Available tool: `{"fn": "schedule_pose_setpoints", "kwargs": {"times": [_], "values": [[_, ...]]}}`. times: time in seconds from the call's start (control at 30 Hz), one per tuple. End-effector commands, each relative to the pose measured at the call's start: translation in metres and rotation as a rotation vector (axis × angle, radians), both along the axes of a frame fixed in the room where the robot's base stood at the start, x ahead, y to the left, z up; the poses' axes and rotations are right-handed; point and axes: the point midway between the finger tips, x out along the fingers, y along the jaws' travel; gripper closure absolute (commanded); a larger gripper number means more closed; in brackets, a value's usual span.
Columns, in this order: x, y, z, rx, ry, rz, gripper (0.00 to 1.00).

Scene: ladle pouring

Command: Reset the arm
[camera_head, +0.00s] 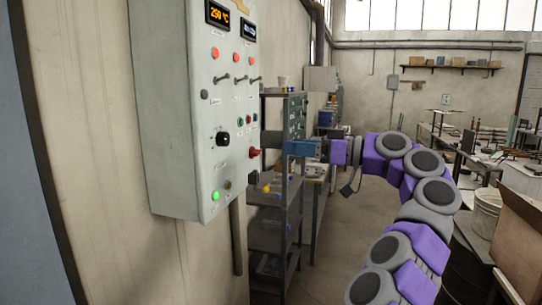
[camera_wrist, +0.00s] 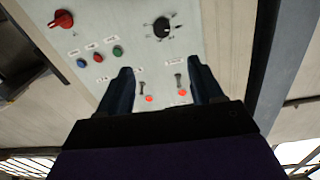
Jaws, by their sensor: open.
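My arm, purple and grey, reaches in from the right in the head view. My gripper (camera_head: 276,142) points left at the control panel (camera_head: 170,110), near its right edge by a red rotary switch (camera_head: 255,152). In the wrist view my gripper (camera_wrist: 160,75) has two dark fingers set wide apart, with nothing held between them. Past the fingers is the panel face with two toggle switches (camera_wrist: 178,82) and red lights, a black knob (camera_wrist: 163,27) and the red switch (camera_wrist: 62,20). Whether the fingertips touch the panel cannot be told.
The panel hangs on a beige wall (camera_head: 100,150). A grey metal shelf (camera_head: 275,235) stands just behind my gripper. A white bucket (camera_head: 485,215) and a cardboard box (camera_head: 522,235) are at the right. The floor between the shelf and my arm is clear.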

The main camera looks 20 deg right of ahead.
Motion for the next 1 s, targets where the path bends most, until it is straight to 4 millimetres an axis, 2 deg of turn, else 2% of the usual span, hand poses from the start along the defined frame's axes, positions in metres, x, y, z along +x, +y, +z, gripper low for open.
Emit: {"fn": "schedule_pose_setpoints", "kwargs": {"times": [0.17, 0.27, 0.33, 0.47, 0.67, 0.87, 1.0], "values": [[0.001, 0.004, 0.001, 0.010, 0.012, 0.013, 0.34], [0.001, 0.016, 0.003, 0.036, 0.052, 0.050, 0.34], [0.000, 0.031, 0.005, 0.061, 0.099, 0.091, 0.34], [-0.005, 0.071, 0.007, 0.089, 0.212, 0.174, 0.34], [-0.028, 0.138, -0.004, 0.064, 0.407, 0.273, 0.34], [-0.069, 0.201, -0.032, -0.027, 0.606, 0.320, 0.34], [-0.103, 0.236, -0.063, -0.119, 0.743, 0.312, 0.34]]}}
